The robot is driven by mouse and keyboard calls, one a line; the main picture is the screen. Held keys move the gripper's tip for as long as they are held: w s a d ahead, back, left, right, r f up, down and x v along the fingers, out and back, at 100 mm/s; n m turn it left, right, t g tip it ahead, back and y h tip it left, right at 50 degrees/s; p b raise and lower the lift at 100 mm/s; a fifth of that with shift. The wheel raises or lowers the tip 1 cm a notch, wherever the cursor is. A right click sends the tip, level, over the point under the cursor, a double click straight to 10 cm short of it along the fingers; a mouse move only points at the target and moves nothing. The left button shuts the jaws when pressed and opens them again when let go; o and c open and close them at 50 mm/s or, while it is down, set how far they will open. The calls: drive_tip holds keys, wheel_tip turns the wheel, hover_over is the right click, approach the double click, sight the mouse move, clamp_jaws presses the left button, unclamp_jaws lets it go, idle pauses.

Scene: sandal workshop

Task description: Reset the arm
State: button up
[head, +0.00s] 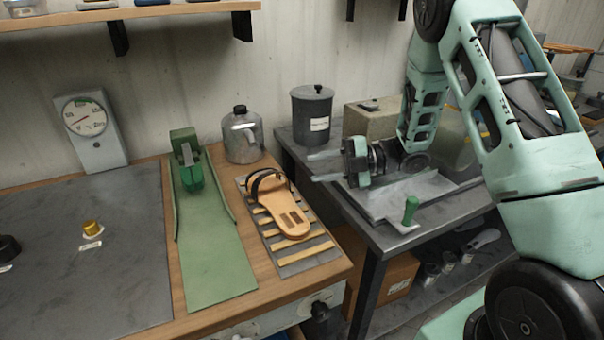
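My arm comes in from the right, pale green with dark joints, and bends down over the dark side table (370,232). My gripper (312,167) points left. Its two pale fingers are apart with nothing visible between them, so it is open and empty. It hangs in front of the dark lidded canister (311,112) and to the right of the sandal (286,208), apart from it. The sandal is tan with a dark strap and lies on a slatted rack (320,256) on the wooden bench (257,262).
Below my gripper are a grey slab (408,193) and a green-handled tool (410,211). A stone-like block (368,119) stands behind the arm. The bench holds a green ramp-like tray (213,262), a metal jug (242,136) and a dial gauge (91,130). A shelf (180,9) hangs above.

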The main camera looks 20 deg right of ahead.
drive_tip(key=shift+s+d+r, duration=0.1)
drive_tip(key=shift+s+d, duration=0.1)
drive_tip(key=shift+d, duration=0.25)
